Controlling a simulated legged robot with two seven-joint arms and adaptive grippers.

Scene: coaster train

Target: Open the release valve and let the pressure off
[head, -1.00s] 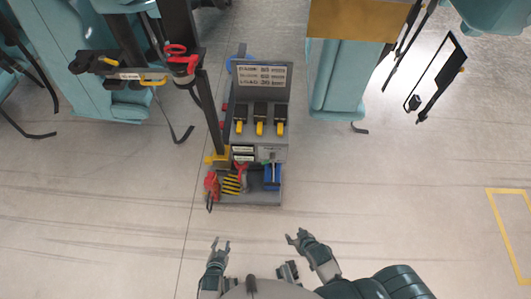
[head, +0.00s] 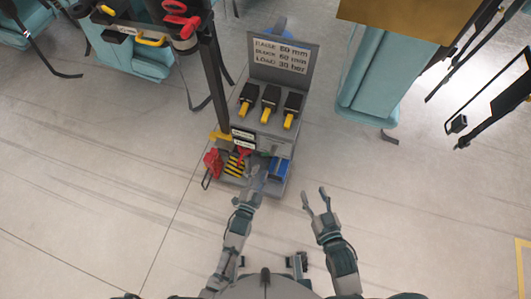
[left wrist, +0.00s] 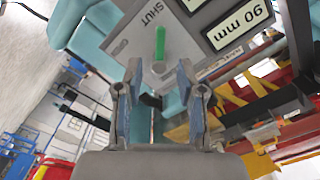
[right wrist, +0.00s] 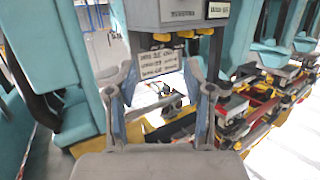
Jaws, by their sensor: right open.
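The valve is a green lever (left wrist: 160,42) on a grey plate (left wrist: 128,46) marked SHUT, seen in the left wrist view. The lever lies along the line between my left fingers, just beyond their tips. My left gripper (left wrist: 159,76) is open and empty, with a finger to each side. In the head view my left gripper (head: 257,172) is at the front of the grey control stand (head: 250,115) and partly hides the valve area. My right gripper (head: 315,193) is open and empty, to the right of the stand; its fingers also show in the right wrist view (right wrist: 158,85).
The stand carries a sign board (head: 283,55), several black levers with yellow handles (head: 268,117), a blue box (head: 279,168) and a red object (head: 212,163). A dark post (head: 212,85) rises at its left. Teal coaster seats (head: 385,75) flank it. The front floor is clear.

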